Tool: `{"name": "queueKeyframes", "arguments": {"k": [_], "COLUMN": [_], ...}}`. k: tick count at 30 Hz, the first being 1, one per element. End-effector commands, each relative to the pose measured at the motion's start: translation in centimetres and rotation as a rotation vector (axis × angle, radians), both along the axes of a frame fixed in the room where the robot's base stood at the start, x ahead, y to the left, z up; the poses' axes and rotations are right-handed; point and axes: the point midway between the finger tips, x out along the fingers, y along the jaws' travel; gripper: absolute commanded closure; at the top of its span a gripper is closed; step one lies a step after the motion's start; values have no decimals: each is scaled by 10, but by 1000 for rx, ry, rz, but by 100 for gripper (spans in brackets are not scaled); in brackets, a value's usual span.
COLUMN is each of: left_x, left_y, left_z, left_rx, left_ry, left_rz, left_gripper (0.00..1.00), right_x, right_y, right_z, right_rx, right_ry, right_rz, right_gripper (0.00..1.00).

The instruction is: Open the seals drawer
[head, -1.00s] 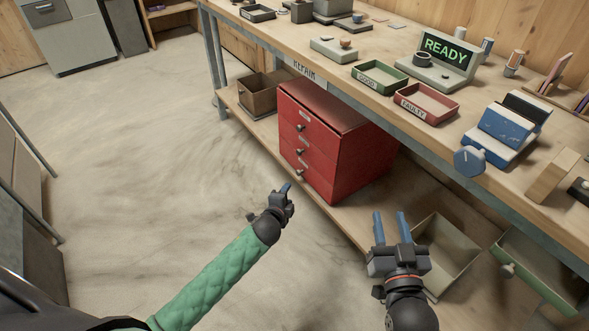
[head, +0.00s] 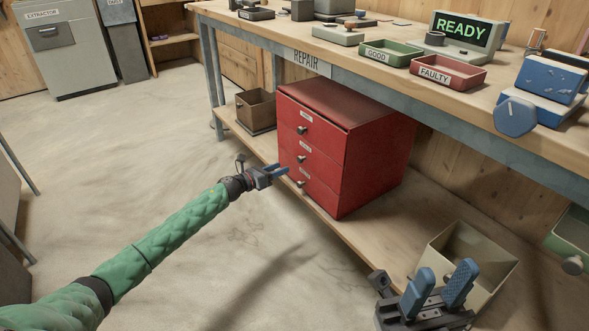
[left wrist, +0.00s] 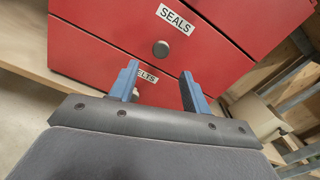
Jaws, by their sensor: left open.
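The red cabinet (head: 375,155) stands on the bench's lower shelf with three closed drawers. In the left wrist view the drawer labelled SEALS (left wrist: 115,28) has a round grey knob (left wrist: 162,48), with a BELTS drawer below it. It appears to be the middle drawer; its knob also shows in the head view (head: 301,159). My left gripper (head: 284,172) is open and empty in front of the cabinet's lower drawers. In the wrist view its fingers (left wrist: 159,72) lie just below the seals knob, one to each side. My right gripper (head: 442,282) is open and empty, low at the right.
The workbench (head: 400,97) overhangs the cabinet and carries a green GOOD tray (head: 391,57), a red FAULTY tray (head: 450,81) and a READY display (head: 460,28). A brown box (head: 256,109) stands left of the cabinet. A pale bin (head: 490,248) is near my right gripper. The left floor is clear.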

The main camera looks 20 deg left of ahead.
Motion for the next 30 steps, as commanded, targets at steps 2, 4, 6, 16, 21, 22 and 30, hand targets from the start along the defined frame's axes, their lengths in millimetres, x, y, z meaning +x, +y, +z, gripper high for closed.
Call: {"name": "queueKeyframes", "arguments": {"k": [2,4,6,16,21,22,30], "left_x": [5,11,19,51,58,58,59], "left_y": [-5,-9,-15,-40,-46,-47,-47], "left_z": [0,1,0,0,0,0,0], "left_rx": [0,-1,-2,-4,-3,-3,-3], "left_ry": [-1,-1,-1,0,1,1,1], "left_rz": [-2,-2,-2,1,0,0,0], "left_gripper": [52,52,52,52,52,52,52], "right_x": [0,0,0,1,2,2,2], "right_y": [0,1,1,4,4,4,4], "right_z": [-2,-4,-6,-16,-18,-18,-18], "right_rx": [-2,-5,-9,-26,-30,-30,-31], "right_ry": [-1,1,3,10,13,13,15], "right_rz": [-1,-2,-3,-8,-10,-10,-10], "right_gripper": [64,64,64,64,64,64,64]}}
